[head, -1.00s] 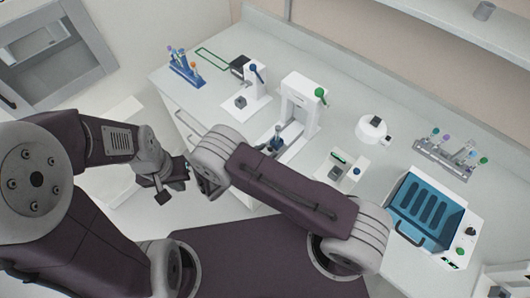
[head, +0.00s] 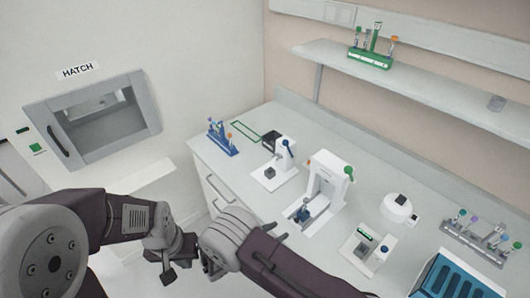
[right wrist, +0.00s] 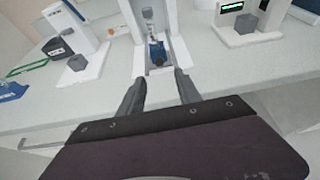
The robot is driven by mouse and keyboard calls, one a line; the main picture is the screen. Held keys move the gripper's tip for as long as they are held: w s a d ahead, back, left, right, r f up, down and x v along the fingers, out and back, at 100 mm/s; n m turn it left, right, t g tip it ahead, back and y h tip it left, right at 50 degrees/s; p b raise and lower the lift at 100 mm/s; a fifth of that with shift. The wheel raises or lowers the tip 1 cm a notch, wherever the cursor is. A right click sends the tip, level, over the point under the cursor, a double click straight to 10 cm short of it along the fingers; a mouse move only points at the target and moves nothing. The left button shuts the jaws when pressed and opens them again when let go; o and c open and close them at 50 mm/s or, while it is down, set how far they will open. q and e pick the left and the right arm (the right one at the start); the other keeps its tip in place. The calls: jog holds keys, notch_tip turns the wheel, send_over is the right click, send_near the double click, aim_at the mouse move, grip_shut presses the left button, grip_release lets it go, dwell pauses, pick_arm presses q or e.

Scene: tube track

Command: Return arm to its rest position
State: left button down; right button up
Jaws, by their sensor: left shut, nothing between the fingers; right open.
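My left gripper (head: 167,275) is shut and empty at the lower left of the head view, in front of the bench and below the hatch. My right arm (head: 285,270) reaches in from the lower right, its wrist close to my left gripper in the picture. In the right wrist view my right gripper (right wrist: 158,95) is open, with two dark fingers apart and nothing between them. The fingers point toward the bench edge. Beyond their tips, a blue holder with a tube (right wrist: 157,52) sits in a white upright device (right wrist: 178,45).
The white bench (head: 225,170) carries a blue tube rack (head: 222,140), the upright device (head: 330,182), a round white device (head: 398,208), a grey rack (head: 475,238) and a blue-topped box (head: 455,280). A shelf (head: 420,85) holds a green rack (head: 370,60). A hatch (head: 105,118) is at left.

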jog(key=w+d+r+m+g+b, duration=0.2)
jog(key=w+d+r+m+g, duration=0.15)
jog(key=d+r+m, duration=0.35)
jog(key=s+d+r+m+g+y+b, duration=0.1)
jog(key=s+d+r+m+g, duration=0.15)
jog(key=d, duration=0.25)
jog(key=s+d+r+m+g, duration=0.1)
jog(key=s+d+m+g, duration=0.1)
jog(key=s+d+m, duration=0.3)
jog(key=s+d+m+g+y+b, duration=0.1)
jog(key=s+m+y, duration=0.35)
jog(key=s, duration=0.25)
pick_arm(q)
jog(key=shift+s+a+f, duration=0.15)
jog(key=shift+f, duration=0.9)
jog(key=shift+s+a+f, duration=0.1)
jog(key=shift+s+f, duration=0.05)
jog(key=shift+f, duration=0.85)
pick_arm(e)
jog(key=s+a+f+m+t+y, duration=0.2)
jog(key=a+m+y, duration=0.3)
jog(key=a, duration=0.3)
jog(key=shift+s+a+f+m, duration=0.25)
jog(key=shift+f+m, duration=0.15)
jog(key=shift+m, duration=0.5)
